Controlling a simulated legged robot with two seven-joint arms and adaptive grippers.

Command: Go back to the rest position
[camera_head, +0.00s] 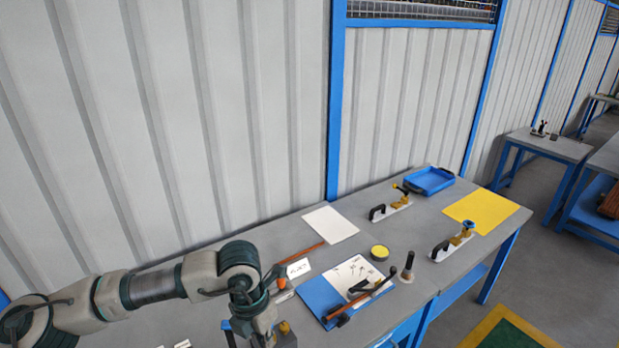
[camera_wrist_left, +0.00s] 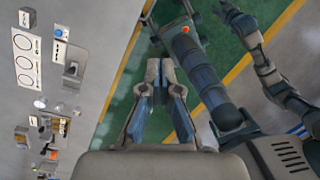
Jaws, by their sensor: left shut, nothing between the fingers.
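My left arm comes in from the left in the head view and bends down at the bottom edge. My left gripper (camera_wrist_left: 158,68) shows in the left wrist view with its two fingers together and nothing between them. It points past the edge of a grey surface, over the green floor. In the head view, the end of this arm is cut off by the bottom edge, so the fingertips cannot be made out. Dark arm links of mine show at the right of the left wrist view.
The grey workbench (camera_head: 408,235) stands against a ribbed wall (camera_head: 170,110). On it are a blue tray (camera_head: 430,181), a yellow sheet (camera_head: 480,211), a white sheet (camera_head: 330,224), two black-handled tools (camera_head: 390,206) (camera_head: 453,243), a yellow-topped round tin (camera_head: 379,252) and a blue clipboard (camera_head: 318,297).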

